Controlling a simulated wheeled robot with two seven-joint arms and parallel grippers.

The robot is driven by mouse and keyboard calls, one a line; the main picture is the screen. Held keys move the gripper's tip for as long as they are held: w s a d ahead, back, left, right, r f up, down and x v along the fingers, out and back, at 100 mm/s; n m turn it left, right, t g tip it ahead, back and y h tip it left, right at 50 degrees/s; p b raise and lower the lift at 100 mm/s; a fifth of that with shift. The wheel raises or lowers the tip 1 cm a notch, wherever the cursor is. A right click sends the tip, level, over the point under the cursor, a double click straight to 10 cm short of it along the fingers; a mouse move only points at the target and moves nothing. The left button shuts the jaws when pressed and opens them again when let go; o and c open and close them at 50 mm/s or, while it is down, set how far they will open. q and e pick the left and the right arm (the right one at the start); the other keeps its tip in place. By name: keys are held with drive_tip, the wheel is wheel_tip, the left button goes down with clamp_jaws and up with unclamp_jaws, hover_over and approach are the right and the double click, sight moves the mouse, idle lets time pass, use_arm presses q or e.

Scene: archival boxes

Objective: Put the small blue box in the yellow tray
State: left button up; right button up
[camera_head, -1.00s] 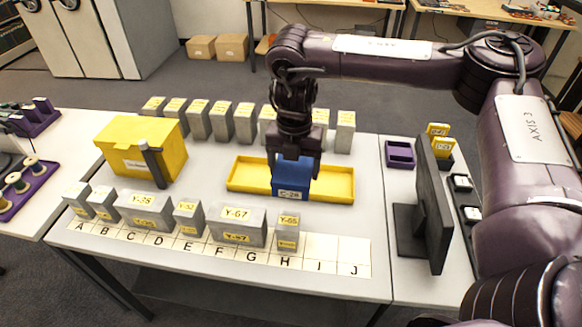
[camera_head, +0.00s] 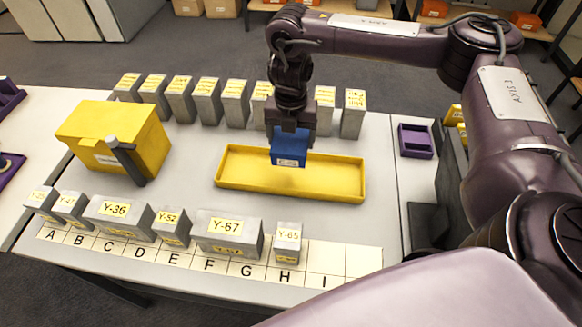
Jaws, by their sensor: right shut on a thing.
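The small blue box (camera_head: 289,152) has a white label on its front and hangs in my right gripper (camera_head: 290,128), which is shut on it from above. The yellow tray (camera_head: 330,190) is long, shallow and empty, on the white table. My left gripper is not in view.
Several grey labelled boxes (camera_head: 229,233) stand along a lettered strip (camera_head: 300,287) at the front. More grey boxes (camera_head: 207,101) stand in a back row close behind the tray. A yellow box (camera_head: 112,137) with a dark-handled object is at left. A purple holder (camera_head: 414,141) is at right.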

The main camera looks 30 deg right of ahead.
wheel_tip(320, 180, down, 5)
drive_tip(key=shift+w+f+b, duration=0.1)
drive_tip(key=shift+f+b, duration=0.1)
drive_tip(key=shift+b, duration=0.4)
wheel_tip(320, 180, down, 2)
drive_tip(key=shift+f+b, duration=0.15)
drive_tip(key=shift+b, duration=0.2)
wheel_tip(320, 180, down, 3)
drive_tip(key=shift+f+b, duration=0.2)
drive_tip(key=shift+b, duration=0.5)
drive_tip(key=shift+d+f, duration=0.1)
drive_tip(key=shift+f, duration=0.1)
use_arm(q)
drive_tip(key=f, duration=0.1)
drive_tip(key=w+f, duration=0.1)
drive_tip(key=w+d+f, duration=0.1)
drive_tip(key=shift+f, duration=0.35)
use_arm(e)
drive_tip(key=shift+r, duration=0.1)
drive_tip(key=o, duration=1.1)
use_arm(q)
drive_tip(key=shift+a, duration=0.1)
